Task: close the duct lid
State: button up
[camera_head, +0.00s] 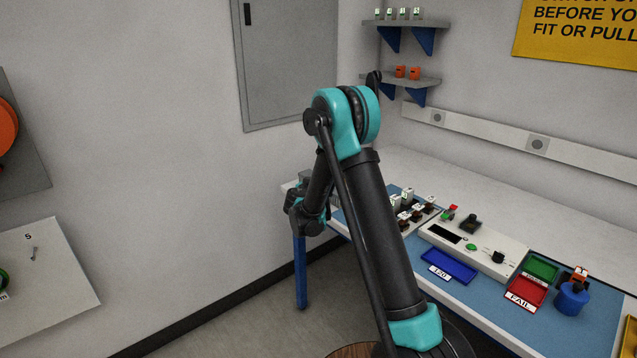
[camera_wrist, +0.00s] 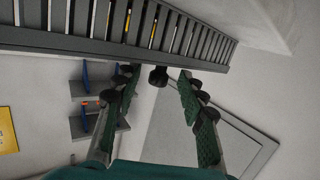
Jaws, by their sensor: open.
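A grey slotted duct (camera_wrist: 80,43) runs across the top of the wrist view, with bits of yellow and orange showing through its slots. A black knob (camera_wrist: 158,77) sits at its lower edge. Whether the knob belongs to the lid, and how the lid stands, I cannot tell. My gripper (camera_wrist: 156,84) is open, with its green-padded fingers on either side of the knob and a gap to each side. Nothing is visibly held. In the head view my arm hides most of the gripper, and I cannot make out the duct there.
A workbench with a blue mat (camera_head: 480,297) stands at the right, carrying a control box (camera_head: 474,250), a blue tray (camera_head: 448,265) and a red tray (camera_head: 525,292). Small wall shelves (camera_head: 402,79) are above it. A grey wall panel (camera_head: 290,65) is behind my arm. Floor shows below.

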jog(key=v, duration=1.2)
